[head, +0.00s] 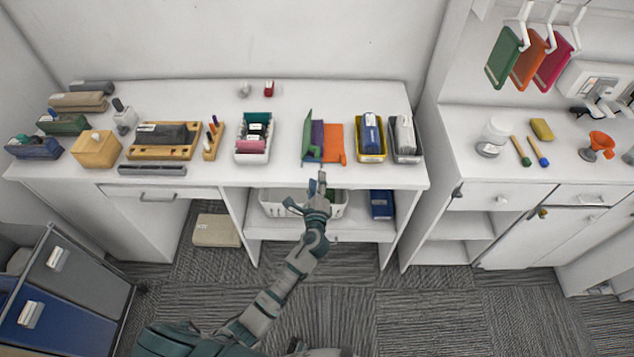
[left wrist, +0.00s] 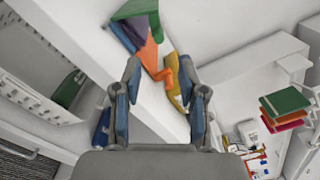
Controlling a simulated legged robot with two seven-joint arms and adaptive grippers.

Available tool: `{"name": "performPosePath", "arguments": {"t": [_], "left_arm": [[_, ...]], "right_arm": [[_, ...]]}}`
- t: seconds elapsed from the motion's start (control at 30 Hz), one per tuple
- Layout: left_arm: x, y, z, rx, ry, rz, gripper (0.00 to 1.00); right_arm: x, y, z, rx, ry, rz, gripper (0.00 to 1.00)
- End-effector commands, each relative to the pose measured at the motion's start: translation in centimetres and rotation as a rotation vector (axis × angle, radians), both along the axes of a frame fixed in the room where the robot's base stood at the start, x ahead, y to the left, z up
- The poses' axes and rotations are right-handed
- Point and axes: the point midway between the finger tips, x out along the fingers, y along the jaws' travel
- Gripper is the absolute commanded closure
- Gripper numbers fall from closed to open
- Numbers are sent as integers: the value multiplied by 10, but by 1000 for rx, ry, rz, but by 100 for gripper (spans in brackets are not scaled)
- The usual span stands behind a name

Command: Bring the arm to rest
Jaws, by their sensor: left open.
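My left arm (head: 278,288) reaches up from the bottom of the head view toward the desk's front edge. My left gripper (head: 308,190) is in front of that edge, near the green, purple and orange items (head: 323,142) on the desk. In the left wrist view the gripper (left wrist: 163,82) is open, its two fingers spread apart with nothing held between them. The colored items (left wrist: 138,28) lie beyond the fingertips in that view. My right gripper is not in either view.
The white desk (head: 280,178) holds trays and boxes. A white bin (head: 272,203) and a blue box (head: 381,204) sit on the shelf below. A cabinet (head: 510,165) stands at right, with hanging colored items (head: 529,58) above. Carpet (head: 430,310) is clear at lower right.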

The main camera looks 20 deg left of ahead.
Motion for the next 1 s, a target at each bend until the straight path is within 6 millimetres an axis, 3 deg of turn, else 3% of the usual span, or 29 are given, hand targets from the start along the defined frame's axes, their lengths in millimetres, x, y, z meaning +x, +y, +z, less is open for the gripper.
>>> {"name": "performPosePath", "arguments": {"t": [0.57, 0.67, 0.77, 0.87, 1.0], "left_arm": [[-4, -1, -1, -1, 1, 0, 59], [-5, -1, -17, -25, 28, -6, 59], [-10, -1, -63, -105, 103, -21, 59], [-26, -1, -136, -243, 221, -28, 59], [-71, 2, -247, -486, 400, 12, 59]], "right_arm": [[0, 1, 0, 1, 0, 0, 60], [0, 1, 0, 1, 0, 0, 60], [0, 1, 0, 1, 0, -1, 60], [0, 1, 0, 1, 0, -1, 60], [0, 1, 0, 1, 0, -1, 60]]}}
